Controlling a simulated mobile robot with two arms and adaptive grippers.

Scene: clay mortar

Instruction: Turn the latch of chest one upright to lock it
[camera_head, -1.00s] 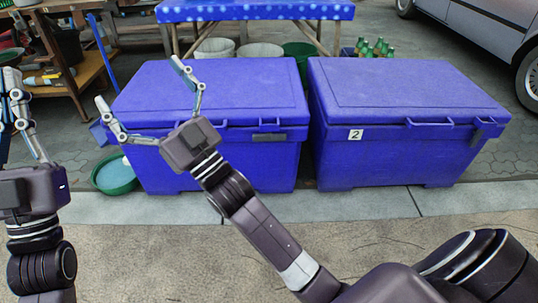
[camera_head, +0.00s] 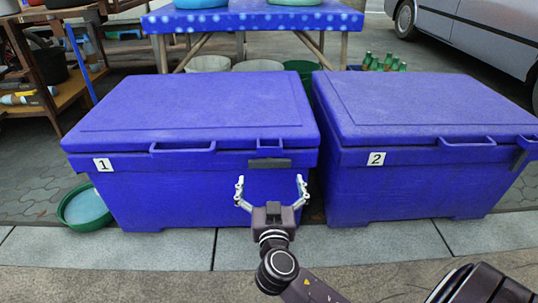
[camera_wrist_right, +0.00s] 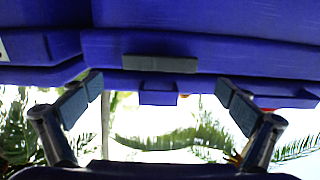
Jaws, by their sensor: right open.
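Chest one (camera_head: 190,200) is a blue lidded box marked 1, its lid (camera_head: 200,105) closed. Its latch (camera_head: 269,163), a dark bar, lies level across the right part of its front, just under the lid rim. The latch also shows in the wrist view (camera_wrist_right: 160,64), lying flat against the blue chest. My right gripper (camera_head: 271,185) is open and empty in front of chest one, fingers spread to either side of and just below the latch in the head view. In the wrist view its fingertips (camera_wrist_right: 160,86) are apart, with no contact visible. My left gripper is out of view.
Chest two (camera_head: 400,195), marked 2, stands close on the right with its dark latch (camera_head: 519,158) near upright. A green basin (camera_head: 84,208) sits left of chest one. A table with a blue cloth (camera_head: 255,18) stands behind. The pavement in front is clear.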

